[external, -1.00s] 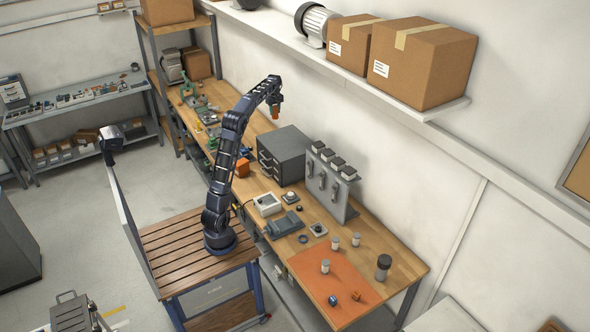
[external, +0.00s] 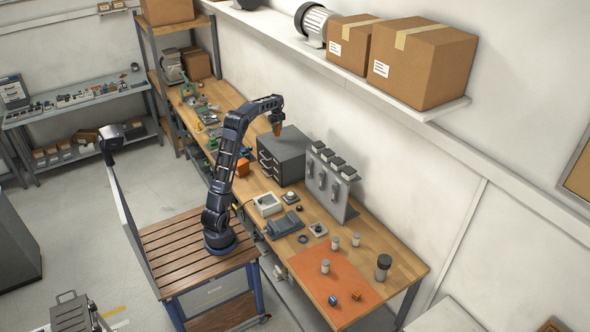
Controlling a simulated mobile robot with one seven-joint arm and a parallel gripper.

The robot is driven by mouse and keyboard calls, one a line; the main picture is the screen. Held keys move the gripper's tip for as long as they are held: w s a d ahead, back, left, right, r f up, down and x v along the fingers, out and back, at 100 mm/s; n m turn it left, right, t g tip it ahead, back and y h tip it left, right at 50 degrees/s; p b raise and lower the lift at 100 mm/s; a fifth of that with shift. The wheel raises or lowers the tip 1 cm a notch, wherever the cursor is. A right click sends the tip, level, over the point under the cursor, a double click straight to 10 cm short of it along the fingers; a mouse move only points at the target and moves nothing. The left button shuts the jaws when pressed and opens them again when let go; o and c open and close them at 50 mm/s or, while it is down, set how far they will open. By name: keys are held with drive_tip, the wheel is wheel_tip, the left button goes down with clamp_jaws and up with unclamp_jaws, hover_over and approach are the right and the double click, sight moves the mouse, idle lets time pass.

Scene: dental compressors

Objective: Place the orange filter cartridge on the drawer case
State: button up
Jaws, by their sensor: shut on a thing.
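The orange filter cartridge (external: 276,129) is held in my gripper (external: 276,122), which is shut on it. It hangs upright just above the top of the drawer case, near its back left part. The drawer case (external: 290,143) is a dark grey box with drawers on its front, standing on the wooden bench. At this size I cannot tell whether the cartridge touches the case top.
A grey panel with several dark-topped units (external: 328,184) stands right of the case. A white box (external: 267,204) and an orange mat (external: 335,282) with small parts lie nearer on the bench. A wall shelf with cardboard boxes (external: 420,65) is above right.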

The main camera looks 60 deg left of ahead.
sight(277, 134)
drive_tip(key=shift+f, duration=2.45)
drive_tip(key=shift+f, duration=0.15)
drive_tip(key=o, duration=1)
